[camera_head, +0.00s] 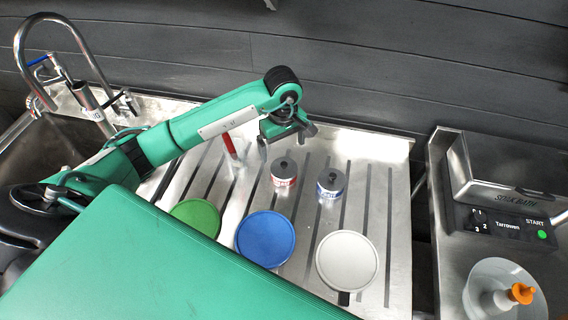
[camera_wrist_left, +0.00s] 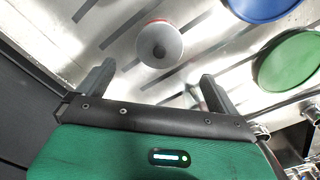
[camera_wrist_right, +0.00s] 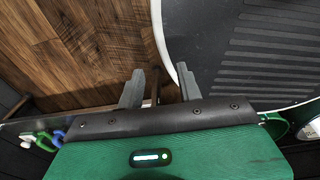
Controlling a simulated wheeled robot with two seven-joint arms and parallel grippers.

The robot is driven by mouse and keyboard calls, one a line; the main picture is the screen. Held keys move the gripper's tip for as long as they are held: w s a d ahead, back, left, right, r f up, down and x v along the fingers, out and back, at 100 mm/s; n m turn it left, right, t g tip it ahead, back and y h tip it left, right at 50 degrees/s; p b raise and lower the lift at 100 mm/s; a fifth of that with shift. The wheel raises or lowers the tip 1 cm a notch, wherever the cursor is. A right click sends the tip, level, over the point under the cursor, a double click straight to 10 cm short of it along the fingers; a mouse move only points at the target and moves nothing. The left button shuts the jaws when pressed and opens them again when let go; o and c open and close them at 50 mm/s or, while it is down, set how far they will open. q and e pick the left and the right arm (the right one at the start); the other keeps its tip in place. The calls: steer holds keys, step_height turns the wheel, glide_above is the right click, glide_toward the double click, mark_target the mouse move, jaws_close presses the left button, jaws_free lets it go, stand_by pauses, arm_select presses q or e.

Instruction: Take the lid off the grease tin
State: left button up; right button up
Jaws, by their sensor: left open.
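Two small tins with grey lids and dark knobs stand on the grooved steel drainboard. One has a red and white label (camera_head: 284,180); the other has a blue and white label (camera_head: 330,193). I cannot read which is the grease tin. My left gripper (camera_head: 287,138) is open and empty, above and behind the red-labelled tin. In the left wrist view, a round tin lid with a dark knob (camera_wrist_left: 160,47) lies ahead of the parted fingers (camera_wrist_left: 152,85), apart from them; a red edge shows. My right gripper (camera_wrist_right: 160,80) is open and empty, away from the tins.
Green (camera_head: 196,217), blue (camera_head: 265,239) and white (camera_head: 347,261) round discs lie in front of the tins. A red upright object (camera_head: 229,145) stands behind left. A sink tap (camera_head: 75,60) is at left, a control panel (camera_head: 505,222) at right. Bare drainboard lies right of the tins.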

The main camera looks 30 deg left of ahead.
mark_target(284, 163)
arm_select(q)
steer(key=shift+f, duration=1.15)
steer(key=shift+d+f+p, duration=0.15)
steer(key=shift+f+p, duration=0.45)
steer(key=shift+p, duration=0.2)
step_height(284, 163, down, 3)
steer(key=shift+f+p, duration=0.1)
steer(key=shift+p, duration=0.6)
steer(key=shift+f, duration=0.3)
steer(key=shift+c, duration=0.6)
steer(key=c, duration=0.9)
arm_select(e)
steer(key=r, duration=0.1)
steer(key=w+r, duration=0.1)
steer(key=r, duration=0.1)
steer(key=shift+a+r, duration=0.15)
steer(key=shift+r, duration=0.05)
